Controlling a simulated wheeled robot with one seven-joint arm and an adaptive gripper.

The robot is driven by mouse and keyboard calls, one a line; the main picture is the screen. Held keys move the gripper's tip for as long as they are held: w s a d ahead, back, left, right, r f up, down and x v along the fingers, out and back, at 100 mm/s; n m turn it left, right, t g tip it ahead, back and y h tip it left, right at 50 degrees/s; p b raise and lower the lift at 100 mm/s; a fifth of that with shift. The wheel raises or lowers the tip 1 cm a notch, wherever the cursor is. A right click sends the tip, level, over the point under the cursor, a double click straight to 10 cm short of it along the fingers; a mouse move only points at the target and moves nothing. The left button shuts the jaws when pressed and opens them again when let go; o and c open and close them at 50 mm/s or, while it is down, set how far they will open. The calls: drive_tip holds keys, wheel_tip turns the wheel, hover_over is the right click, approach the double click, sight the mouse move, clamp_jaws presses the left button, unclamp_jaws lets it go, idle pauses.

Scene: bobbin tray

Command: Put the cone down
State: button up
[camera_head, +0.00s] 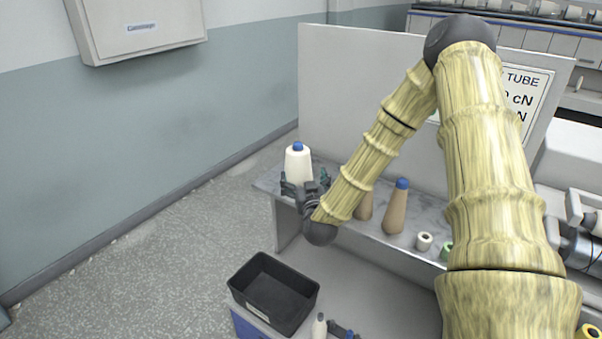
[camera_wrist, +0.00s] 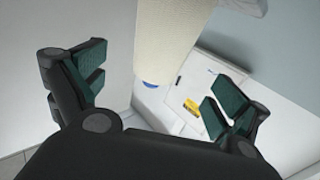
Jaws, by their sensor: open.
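A cream cone (camera_head: 298,166) with a blue tip stands upright at the left end of the grey shelf (camera_head: 400,244). My gripper (camera_head: 306,187) is open in front of the cone's lower part, with a finger toward each side. In the wrist view, the cone (camera_wrist: 172,35) shows at the top centre, its blue tip pointing down the picture. It lies in the gap between the spread fingers of my gripper (camera_wrist: 160,88), and I see no finger touching it. The cone's base is hidden behind my gripper in the head view.
Two brown cones (camera_head: 396,208) stand further right on the shelf, one partly behind my arm. Small white (camera_head: 424,241) and green (camera_head: 446,251) bobbins are beside them. A pale panel (camera_head: 345,95) rises behind the shelf. An empty black tray (camera_head: 272,304) sits below in front.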

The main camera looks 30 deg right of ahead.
drive_tip(key=s+a+f+n+g+y, duration=0.1)
drive_tip(key=s+a+f+g+y, duration=0.1)
drive_tip(key=s+a+f, duration=0.5)
drive_tip(key=s+a+f+n+g+y, duration=0.1)
drive_tip(key=s+a+f+g+y, duration=0.2)
drive_tip(key=f, duration=0.6)
drive_tip(key=s+a+f+n+g+y, duration=0.1)
drive_tip(key=s+a+f+g, duration=0.1)
drive_tip(key=s+a+f, duration=0.6)
drive_tip(key=s+a+f+g, duration=0.1)
drive_tip(key=s+f+g, duration=0.2)
drive_tip(key=s, duration=0.5)
drive_tip(key=s+a+f+g, duration=0.2)
drive_tip(key=s+f, duration=0.3)
drive_tip(key=s, duration=0.4)
drive_tip(key=s+a+f+n+g+y, duration=0.1)
drive_tip(key=s+f+g, duration=0.3)
drive_tip(key=s, duration=0.5)
drive_tip(key=shift+a+f+g, duration=0.15)
drive_tip(key=shift+a+g, duration=0.15)
drive_tip(key=shift+a, duration=0.45)
drive_tip(key=shift+c, duration=0.4)
